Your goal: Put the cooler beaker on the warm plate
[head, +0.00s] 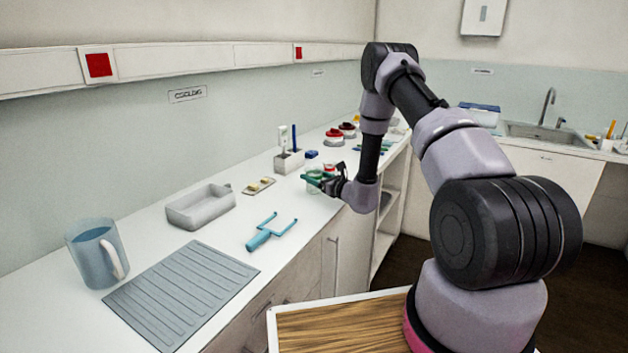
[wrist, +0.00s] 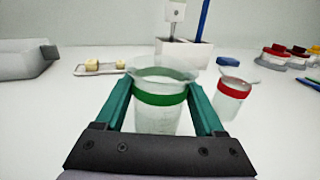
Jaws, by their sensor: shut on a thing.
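My gripper (wrist: 160,105) is shut on a clear beaker with a green band (wrist: 160,98), with one teal finger on each side of it. In the head view my gripper (head: 322,180) is at the counter's right front part, and the held beaker is small there. The beaker looks upright; its base is hidden, so I cannot tell whether it touches the counter. A second clear beaker with a red band (wrist: 232,97) stands just right of the gripper in the wrist view. I cannot tell which beaker is cooler, and no thing is clearly recognisable as the warm plate.
A white holder (head: 289,161) with upright tools stands behind the gripper. A small dish with yellow pieces (head: 259,186), a grey tray (head: 201,206), a blue forked tool (head: 270,232), a jug (head: 96,252) and a ribbed grey mat (head: 180,291) lie leftward. Red-topped items (head: 334,138) stand farther back.

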